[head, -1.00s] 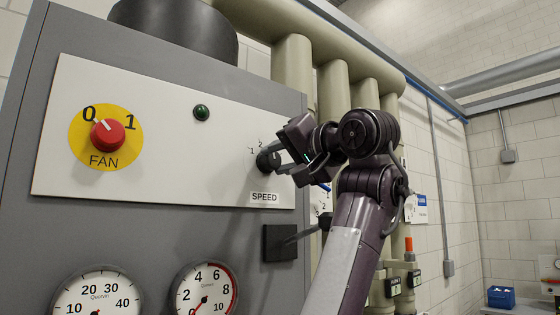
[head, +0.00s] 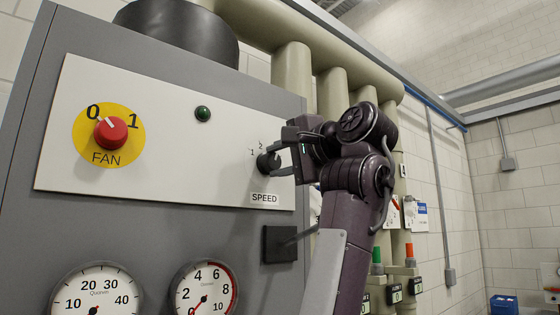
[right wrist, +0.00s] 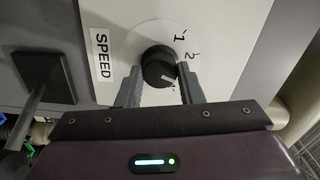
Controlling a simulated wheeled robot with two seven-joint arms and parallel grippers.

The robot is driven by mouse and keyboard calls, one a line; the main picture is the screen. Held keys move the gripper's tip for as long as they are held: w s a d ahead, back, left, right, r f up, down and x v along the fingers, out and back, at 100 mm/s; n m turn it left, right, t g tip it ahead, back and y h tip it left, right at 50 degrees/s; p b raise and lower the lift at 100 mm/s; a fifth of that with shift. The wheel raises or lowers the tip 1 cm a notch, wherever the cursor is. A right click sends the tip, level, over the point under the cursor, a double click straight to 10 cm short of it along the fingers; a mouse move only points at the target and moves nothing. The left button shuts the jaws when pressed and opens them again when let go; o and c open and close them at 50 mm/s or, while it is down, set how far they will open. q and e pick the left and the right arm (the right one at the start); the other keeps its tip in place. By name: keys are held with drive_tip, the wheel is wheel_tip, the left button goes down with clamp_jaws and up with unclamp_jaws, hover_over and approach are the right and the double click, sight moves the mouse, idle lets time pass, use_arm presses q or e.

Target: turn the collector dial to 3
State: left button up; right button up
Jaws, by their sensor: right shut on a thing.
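A black dial knob (head: 267,162) sits on the white panel (head: 165,185) above a SPEED label; it also shows in the right wrist view (right wrist: 156,63). The numbers 1 and 2 stand beside it. Its white mark points to the lower right in the right wrist view, past the 2, toward a finger that hides that part of the scale. My right gripper (head: 279,162) is shut on the knob, one finger on each side, as the right wrist view (right wrist: 160,76) shows. My left gripper is out of view.
A red FAN knob (head: 110,133) on a yellow disc and a green lamp (head: 203,114) are farther left on the panel. A black square box with a lever (head: 279,244) is below the dial. Gauges (head: 203,291) sit lower; thick pipes (head: 331,92) stand behind my arm.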

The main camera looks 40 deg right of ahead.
idle(0.4)
drive_tip(key=o, duration=1)
drive_tip(key=s+b, duration=0.3)
drive_tip(key=s, duration=0.4)
drive_tip(key=shift+s+d+b, duration=0.3)
drive_tip(key=shift+s, duration=0.1)
drive_tip(key=shift+w, duration=0.1)
